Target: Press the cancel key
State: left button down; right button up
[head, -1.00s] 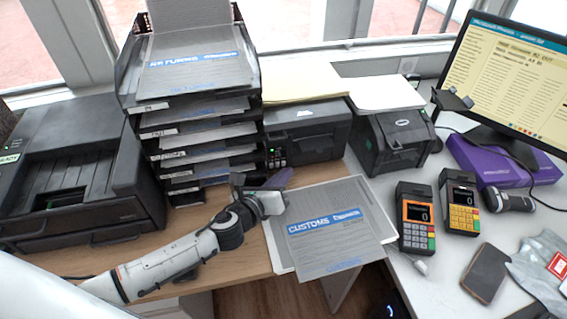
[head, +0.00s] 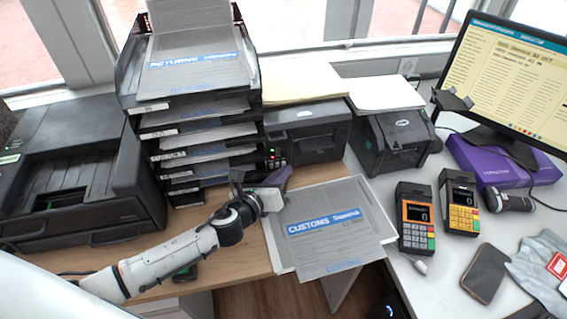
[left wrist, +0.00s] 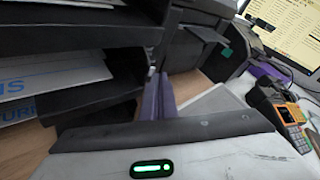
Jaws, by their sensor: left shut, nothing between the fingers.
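My left gripper (head: 287,171) is shut and empty, its purple fingers pointing up toward the black label printer (head: 318,140). It is in front of that printer's small button panel (head: 275,157), close to it; contact cannot be told. Its fingers also show in the left wrist view (left wrist: 158,98). The panel's key markings are too small to read. An orange card terminal (head: 404,226) and a yellow one (head: 461,204) stand on the right, each with coloured keys; the orange one's include a red key. Which key is cancel cannot be read. My right gripper is out of view.
A black tray stack (head: 127,72) stands left of the label printer. A customs sheet (head: 335,249) lies in front of the gripper on the wooden desk. A larger printer (head: 70,165) is at left. A phone (head: 484,273) and monitor (head: 510,65) are at right.

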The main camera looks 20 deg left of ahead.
pick_arm(q)
jog(key=shift+w+a+r, duration=0.15)
jog(key=shift+w+a, duration=0.3)
jog(key=shift+a, duration=0.05)
dwell(0.7)
jog(key=shift+s, duration=0.1)
jog(key=shift+s+d, duration=0.2)
jog(key=shift+s, duration=0.3)
jog(key=shift+s, duration=0.1)
jog(key=shift+s+d+f, duration=0.15)
jog(key=shift+f, duration=0.05)
jog(key=shift+s+d+p, duration=0.3)
jog(key=shift+s+d, duration=0.6)
jog(key=shift+s, duration=0.3)
jog(key=shift+s+d+p, duration=0.3)
jog(key=shift+s+d, duration=0.6)
jog(key=shift+s, duration=0.25)
